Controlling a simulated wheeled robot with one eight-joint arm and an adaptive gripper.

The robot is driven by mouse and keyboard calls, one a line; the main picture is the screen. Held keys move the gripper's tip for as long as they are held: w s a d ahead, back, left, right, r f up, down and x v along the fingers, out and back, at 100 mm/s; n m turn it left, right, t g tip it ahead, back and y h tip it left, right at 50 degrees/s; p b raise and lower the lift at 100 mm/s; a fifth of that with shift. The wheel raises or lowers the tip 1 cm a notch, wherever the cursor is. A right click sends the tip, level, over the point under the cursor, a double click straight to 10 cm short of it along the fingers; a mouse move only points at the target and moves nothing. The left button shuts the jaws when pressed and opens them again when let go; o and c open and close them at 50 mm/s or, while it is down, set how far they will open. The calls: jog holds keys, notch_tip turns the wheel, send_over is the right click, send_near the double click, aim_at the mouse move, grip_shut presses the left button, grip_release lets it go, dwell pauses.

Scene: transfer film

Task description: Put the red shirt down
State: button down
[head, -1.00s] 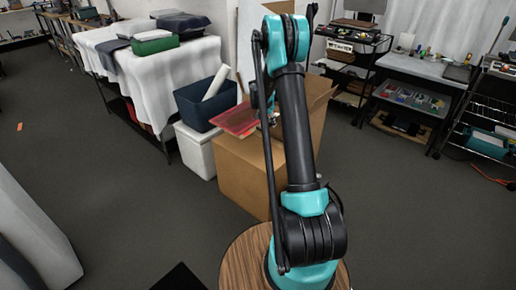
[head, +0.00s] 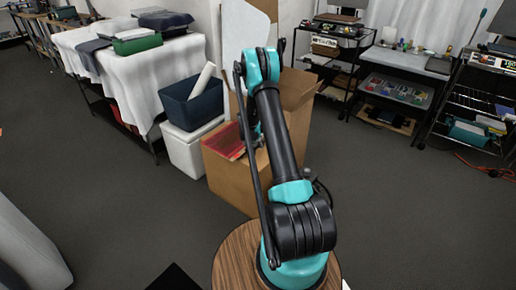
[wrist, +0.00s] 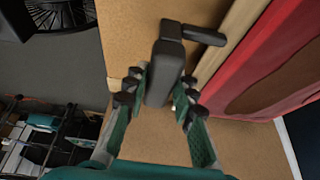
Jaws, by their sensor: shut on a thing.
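The red shirt (head: 224,143) shows as a flat red sheet at the open top of the cardboard box (head: 238,184), left of my arm. In the wrist view a broad red surface (wrist: 262,62) with a brown patch lies at the right, beside a pale wood-coloured strip (wrist: 232,42). My gripper (wrist: 166,88) has its two fingers on either side of a dark grey, handle-like piece (wrist: 167,62) and is shut on it. A short side arm of this piece reaches toward the strip; I cannot tell whether it joins the red surface. In the head view my arm hides the fingers.
A dark blue bin (head: 192,104) on a white box (head: 190,154) stands left of the carton. A raised carton flap (head: 300,90) is behind my arm. A cloth-covered table (head: 128,66) is at the left, shelves (head: 400,92) at the right. Floor is clear in front.

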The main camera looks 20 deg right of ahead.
notch_tip(320, 180, down, 2)
jog(key=shift+f, duration=0.15)
jog(key=c, duration=1.3)
grip_release()
jog(key=shift+o, duration=0.2)
